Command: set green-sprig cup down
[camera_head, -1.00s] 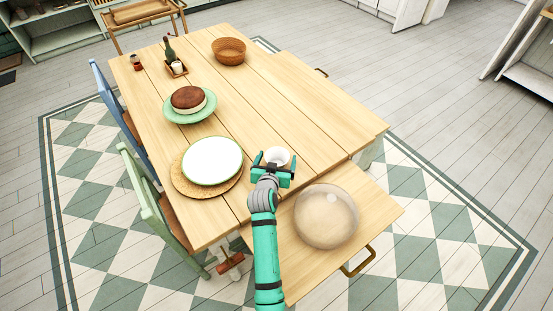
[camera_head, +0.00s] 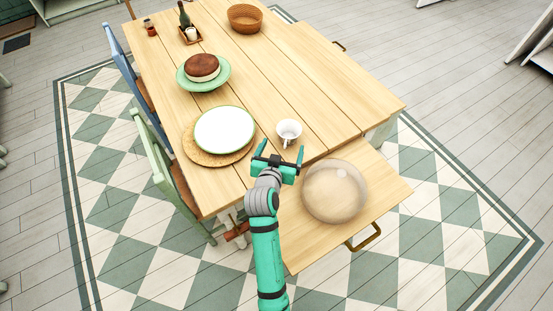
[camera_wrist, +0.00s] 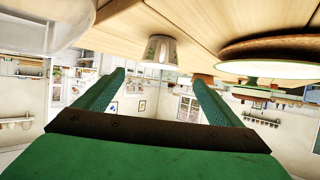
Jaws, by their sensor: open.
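The green-sprig cup (camera_head: 288,131) is small and white and stands upright on the wooden table (camera_head: 318,118), near its front edge. In the wrist view, which is upside down, the cup (camera_wrist: 160,49) shows a green sprig print on its side. My gripper (camera_head: 281,152) is open and empty. It is just on the near side of the cup, apart from it. In the wrist view my two fingers (camera_wrist: 160,88) are spread, with the cup beyond their tips.
A green-rimmed white plate (camera_head: 225,129) on a woven mat (camera_head: 193,148) lies left of the cup. A clear dome (camera_head: 334,191) sits on the pulled-out drawer or leaf at front right. A cake (camera_head: 202,67), a condiment tray and a basket (camera_head: 245,17) stand farther back.

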